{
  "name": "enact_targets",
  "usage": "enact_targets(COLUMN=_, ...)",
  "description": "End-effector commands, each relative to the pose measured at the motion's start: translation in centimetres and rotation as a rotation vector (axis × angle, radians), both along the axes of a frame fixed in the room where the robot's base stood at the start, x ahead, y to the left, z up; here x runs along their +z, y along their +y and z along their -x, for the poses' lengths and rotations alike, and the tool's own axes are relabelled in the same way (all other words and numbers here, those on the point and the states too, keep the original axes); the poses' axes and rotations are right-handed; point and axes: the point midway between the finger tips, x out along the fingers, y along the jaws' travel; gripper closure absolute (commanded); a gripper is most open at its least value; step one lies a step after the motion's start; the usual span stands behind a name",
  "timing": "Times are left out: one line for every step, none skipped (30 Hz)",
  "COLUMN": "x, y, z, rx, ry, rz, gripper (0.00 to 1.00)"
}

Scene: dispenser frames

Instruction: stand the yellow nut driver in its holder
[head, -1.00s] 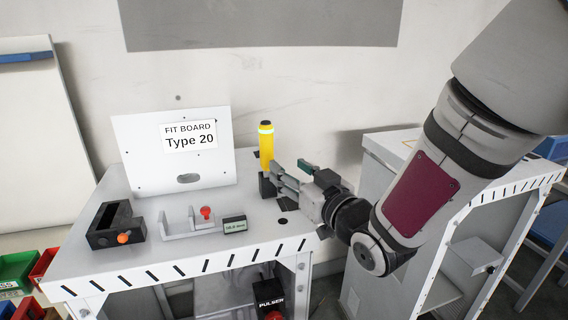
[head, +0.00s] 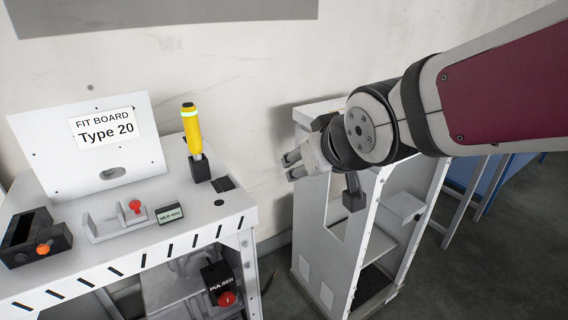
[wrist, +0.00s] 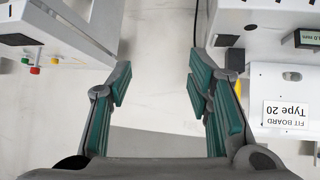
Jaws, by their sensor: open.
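The yellow nut driver (head: 192,130) stands handle up in its black holder (head: 200,168), at the back right of the white fit board table. Its pale shaft goes down into the holder, and it leans slightly left in the picture. My gripper (head: 290,165) is to the right of the driver, clear of it, in the gap between the table and the white cabinet. In the wrist view my gripper (wrist: 160,78) has its green-padded fingers spread with nothing between them. The holder (wrist: 235,59) shows there beyond the right finger, which hides part of the driver.
The fit board sign (head: 100,132) stands at the table's back. A black block with an orange knob (head: 36,240), a white bracket with a red knob (head: 136,207) and a small display (head: 169,213) sit in front. The white cabinet (head: 335,235) stands at right.

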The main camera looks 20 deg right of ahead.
Motion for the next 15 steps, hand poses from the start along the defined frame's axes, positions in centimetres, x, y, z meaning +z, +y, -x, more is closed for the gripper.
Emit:
enact_targets(x=0.5, y=-0.7, z=2.0, rx=-0.027, ry=0.042, rz=-0.004, gripper=0.54)
enact_targets(x=0.5, y=-1.0, z=3.3, rx=-0.041, ry=0.078, rz=-0.009, gripper=0.54)
enact_targets(x=0.5, y=-1.3, z=5.0, rx=-0.058, ry=0.122, rz=-0.015, gripper=0.54)
enact_targets(x=0.5, y=-1.5, z=6.3, rx=-0.069, ry=0.155, rz=-0.020, gripper=0.54)
enact_targets(x=0.5, y=-1.7, z=7.5, rx=-0.078, ry=0.187, rz=-0.026, gripper=0.54)
enact_targets(x=0.4, y=-1.8, z=9.1, rx=-0.089, ry=0.226, rz=-0.035, gripper=0.54)
enact_targets(x=0.4, y=-1.9, z=10.2, rx=-0.095, ry=0.253, rz=-0.041, gripper=0.54)
enact_targets(x=0.4, y=-1.9, z=11.2, rx=-0.100, ry=0.278, rz=-0.046, gripper=0.54)
enact_targets(x=0.3, y=-1.9, z=12.4, rx=-0.105, ry=0.307, rz=-0.053, gripper=0.54)
enact_targets(x=0.3, y=-1.9, z=13.2, rx=-0.108, ry=0.327, rz=-0.059, gripper=0.54)
enact_targets(x=0.3, y=-1.9, z=13.8, rx=-0.110, ry=0.342, rz=-0.063, gripper=0.54)
enact_targets(x=0.2, y=-1.8, z=14.5, rx=-0.111, ry=0.360, rz=-0.067, gripper=0.54)
enact_targets(x=0.2, y=-1.8, z=14.9, rx=-0.112, ry=0.371, rz=-0.069, gripper=0.54)
enact_targets(x=0.2, y=-1.8, z=15.2, rx=-0.113, ry=0.378, rz=-0.070, gripper=0.54)
enact_targets(x=0.2, y=-1.8, z=15.5, rx=-0.113, ry=0.386, rz=-0.071, gripper=0.54)
